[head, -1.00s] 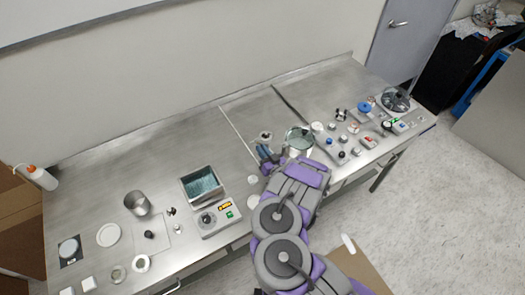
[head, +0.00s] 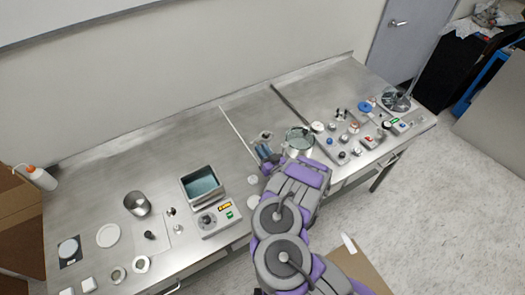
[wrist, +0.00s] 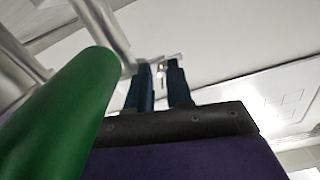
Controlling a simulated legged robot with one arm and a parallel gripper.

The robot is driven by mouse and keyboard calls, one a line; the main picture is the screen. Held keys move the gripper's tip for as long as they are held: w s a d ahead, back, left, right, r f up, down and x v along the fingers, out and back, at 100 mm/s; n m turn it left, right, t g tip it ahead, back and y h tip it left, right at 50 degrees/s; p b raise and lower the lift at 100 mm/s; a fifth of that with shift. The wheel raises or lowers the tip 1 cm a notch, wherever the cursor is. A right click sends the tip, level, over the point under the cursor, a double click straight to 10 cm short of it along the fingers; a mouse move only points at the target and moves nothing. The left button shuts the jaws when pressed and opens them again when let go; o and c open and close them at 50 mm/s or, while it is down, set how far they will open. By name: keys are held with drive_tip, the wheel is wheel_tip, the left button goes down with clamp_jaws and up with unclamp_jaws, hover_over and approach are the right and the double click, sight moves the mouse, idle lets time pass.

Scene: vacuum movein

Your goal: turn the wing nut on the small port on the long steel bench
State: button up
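My arm reaches over the front edge of the long steel bench (head: 90,185) in the head view, and my gripper (head: 264,152) is low over the bench near its middle. A small metal fitting (head: 265,135), perhaps the small port, stands just beyond it. In the wrist view my gripper (wrist: 160,72) shows two dark, parallel fingers with a gap between them. A small bright metal piece (wrist: 161,70), possibly the wing nut, shows in line with the gap near the fingertips. I cannot tell whether the fingers touch it.
A steel pot (head: 299,142) stands close right of my gripper. A tub of liquid (head: 202,186) and a control box (head: 220,219) are to the left. Several knobs and small parts crowd the bench's right end. A green cylinder (wrist: 65,120) fills the wrist view's left foreground.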

drive_tip(key=shift+r, duration=0.1)
drive_tip(key=shift+r, duration=0.6)
drive_tip(key=s+d+r+p, duration=0.1)
drive_tip(key=s+d+p, duration=0.1)
drive_tip(key=s+p, duration=0.5)
drive_tip(key=s+d+r+p, duration=0.2)
drive_tip(key=s+p, duration=0.5)
drive_tip(key=s, duration=0.1)
drive_tip(key=shift+d+r, duration=0.15)
drive_tip(key=shift+r, duration=0.05)
drive_tip(key=shift+s, duration=0.1)
